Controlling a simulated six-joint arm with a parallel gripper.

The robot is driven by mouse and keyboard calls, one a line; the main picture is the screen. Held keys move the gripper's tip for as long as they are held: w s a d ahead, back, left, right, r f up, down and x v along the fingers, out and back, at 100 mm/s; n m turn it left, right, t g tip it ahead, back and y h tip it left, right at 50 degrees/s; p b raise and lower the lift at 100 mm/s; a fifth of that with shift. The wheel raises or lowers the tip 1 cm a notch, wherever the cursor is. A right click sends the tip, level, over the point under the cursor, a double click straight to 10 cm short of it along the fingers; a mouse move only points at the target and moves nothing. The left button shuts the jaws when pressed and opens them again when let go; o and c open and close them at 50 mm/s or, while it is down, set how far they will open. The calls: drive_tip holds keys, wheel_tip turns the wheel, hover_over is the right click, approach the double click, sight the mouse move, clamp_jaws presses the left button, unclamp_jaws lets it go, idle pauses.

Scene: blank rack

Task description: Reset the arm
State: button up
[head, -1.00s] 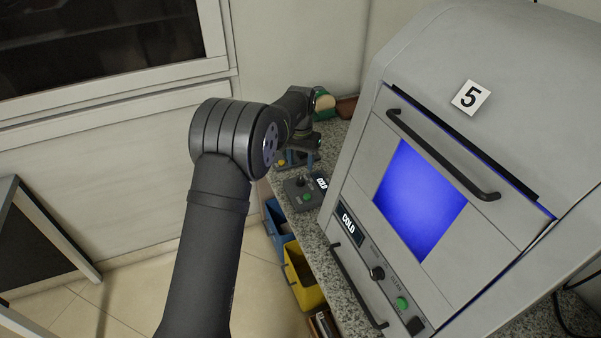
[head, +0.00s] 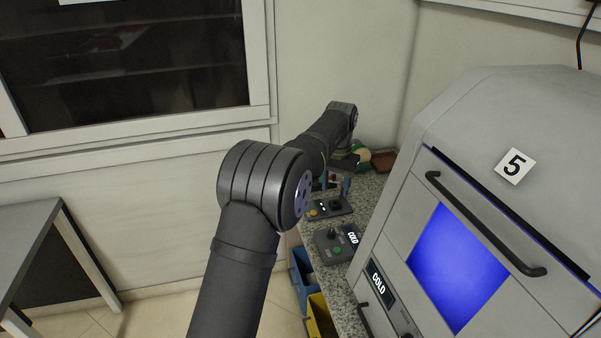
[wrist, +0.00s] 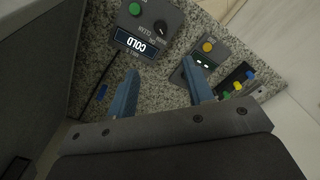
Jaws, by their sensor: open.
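My arm reaches over the granite counter in the head view. My gripper (wrist: 162,92) shows in the wrist view as two blue fingers spread apart with nothing between them. In the head view its fingers are small and partly hidden behind my arm. Below the fingers, in the wrist view, lie a grey control box labelled COLD (wrist: 148,28) with a green button and a second box with a yellow button (wrist: 208,46). The gripper is above the counter and apart from both boxes.
A large grey machine marked 5 (head: 480,120), with a blue window and black handles, stands at the right. Blue (head: 300,275) and yellow (head: 318,318) bins sit below the counter edge. A small box with coloured buttons (wrist: 240,82) is at the counter's edge. A table (head: 30,225) stands at left.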

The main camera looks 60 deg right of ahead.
sight(331, 231)
wheel_tip(331, 231, down, 18)
drive_tip(key=shift+r, duration=0.25)
idle(0.3)
drive_tip(key=shift+r, duration=0.15)
drive_tip(key=shift+f, duration=0.2)
drive_tip(key=m, duration=1.2)
drive_tip(key=shift+r, duration=1.5)
idle(0.9)
